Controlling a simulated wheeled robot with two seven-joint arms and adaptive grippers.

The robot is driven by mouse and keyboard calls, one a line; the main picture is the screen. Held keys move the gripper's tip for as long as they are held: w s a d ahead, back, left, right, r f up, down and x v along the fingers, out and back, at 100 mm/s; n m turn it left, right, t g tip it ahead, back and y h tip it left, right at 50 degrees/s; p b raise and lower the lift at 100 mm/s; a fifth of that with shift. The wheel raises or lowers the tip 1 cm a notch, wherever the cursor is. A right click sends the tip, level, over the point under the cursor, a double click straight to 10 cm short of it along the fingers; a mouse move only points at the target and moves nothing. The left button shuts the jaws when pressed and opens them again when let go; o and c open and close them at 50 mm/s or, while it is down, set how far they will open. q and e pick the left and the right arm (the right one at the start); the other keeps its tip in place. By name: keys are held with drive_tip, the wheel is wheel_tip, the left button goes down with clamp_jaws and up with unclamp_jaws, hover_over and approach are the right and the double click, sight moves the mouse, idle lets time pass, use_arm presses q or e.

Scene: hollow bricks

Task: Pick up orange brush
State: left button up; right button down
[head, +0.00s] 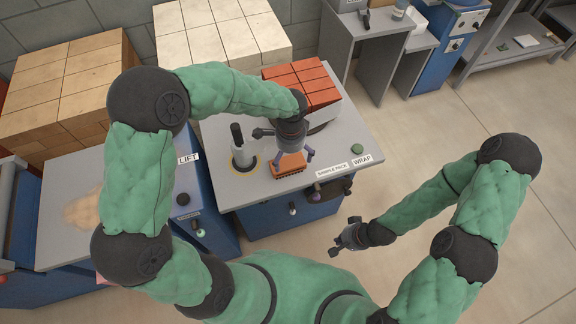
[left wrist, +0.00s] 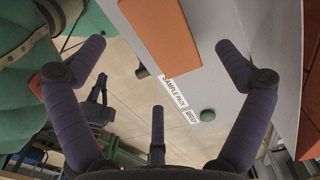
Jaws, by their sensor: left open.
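The orange brush (head: 289,164) lies on the grey bench top near its front edge, with dark bristles along its lower side. My left gripper (head: 286,148) is just above it, with its fingers spread around and over it. In the left wrist view the flat orange back of the brush (left wrist: 160,34) shows at the top between the spread purple fingers (left wrist: 160,50). The gripper is open, and no grip on the brush shows. My right gripper (head: 347,236) hangs over the floor, away from the bench, and is too small to read.
Pale block stacks (head: 75,75) stand behind.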

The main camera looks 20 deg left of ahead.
sight(289, 165)
use_arm(q)
drive_tip(key=shift+s+a+f+b, duration=0.1)
drive_tip(key=shift+f+b, duration=0.55)
drive_tip(key=shift+f, duration=0.9)
drive_tip(key=shift+s+a+f+b, duration=0.1)
drive_tip(key=shift+f+b, duration=0.5)
drive_tip(key=shift+f, duration=0.95)
drive_tip(key=shift+r, duration=0.1)
drive_tip(key=c, duration=1.3)
